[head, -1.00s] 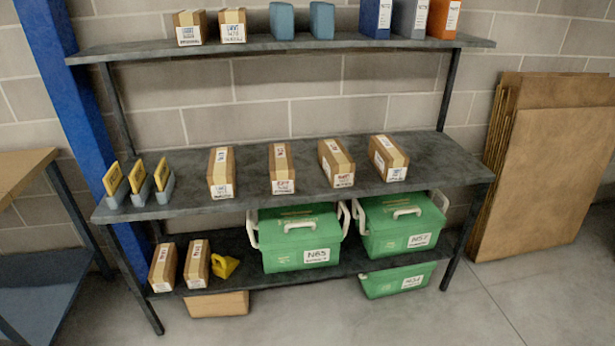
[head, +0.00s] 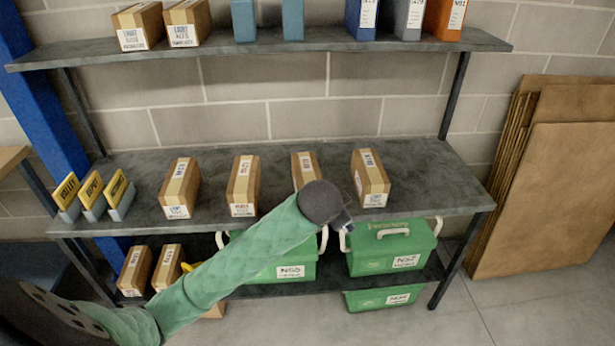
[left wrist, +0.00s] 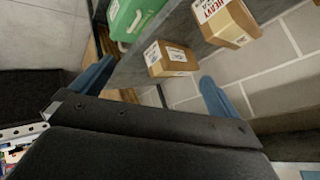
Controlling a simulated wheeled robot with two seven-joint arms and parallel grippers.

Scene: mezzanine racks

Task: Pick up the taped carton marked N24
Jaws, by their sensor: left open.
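Several brown taped cartons stand in a row on the middle shelf in the head view: a far left one (head: 180,188), a second (head: 243,186), a third (head: 305,166) partly hidden by my left arm, and a rightmost one (head: 370,178). Their small labels are too blurred for me to tell which reads N24. My left gripper (head: 345,222) is in front of the middle shelf's edge, below and left of the rightmost carton. In the left wrist view its blue fingers (left wrist: 156,74) are apart and empty, with a carton (left wrist: 172,60) beyond them. My right gripper is not in view.
Two cartons (head: 150,270) and green lidded crates (head: 392,250) stand on the lower shelf. Yellow-topped holders (head: 93,196) are at the middle shelf's left. The top shelf (head: 260,47) holds cartons and binders. Flat cardboard (head: 555,180) leans at right.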

